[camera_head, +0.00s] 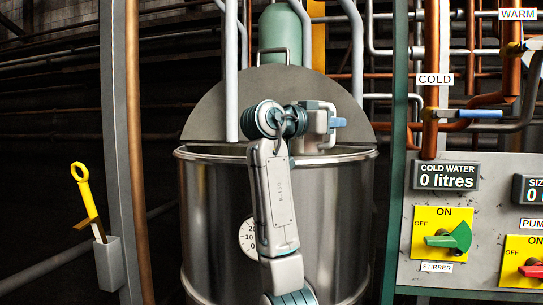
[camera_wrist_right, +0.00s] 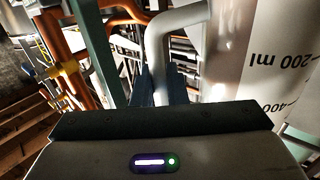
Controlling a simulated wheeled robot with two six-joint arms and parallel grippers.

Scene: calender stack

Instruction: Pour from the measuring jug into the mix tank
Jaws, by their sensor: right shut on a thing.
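The mix tank (camera_head: 215,215) is a large steel drum with a raised half-round back plate, in the middle of the head view. My right arm crosses in front of it. My right gripper (camera_head: 335,122) is at the tank's rim, right of its middle. In the right wrist view the measuring jug (camera_wrist_right: 232,65) stands at the right, pale, with 200 ml and 400 marks. Its curved white handle (camera_wrist_right: 162,45) runs down between my blue fingers, which are shut on it. I cannot clearly make out the jug in the head view. My left gripper is not in view.
A control panel (camera_head: 490,230) at the right carries a COLD WATER display (camera_head: 447,177) reading 0 litres and a green stirrer switch (camera_head: 450,240). A green post (camera_head: 395,200) separates it from the tank. A yellow-handled tool (camera_head: 86,195) sits in a grey holder (camera_head: 110,265) at left.

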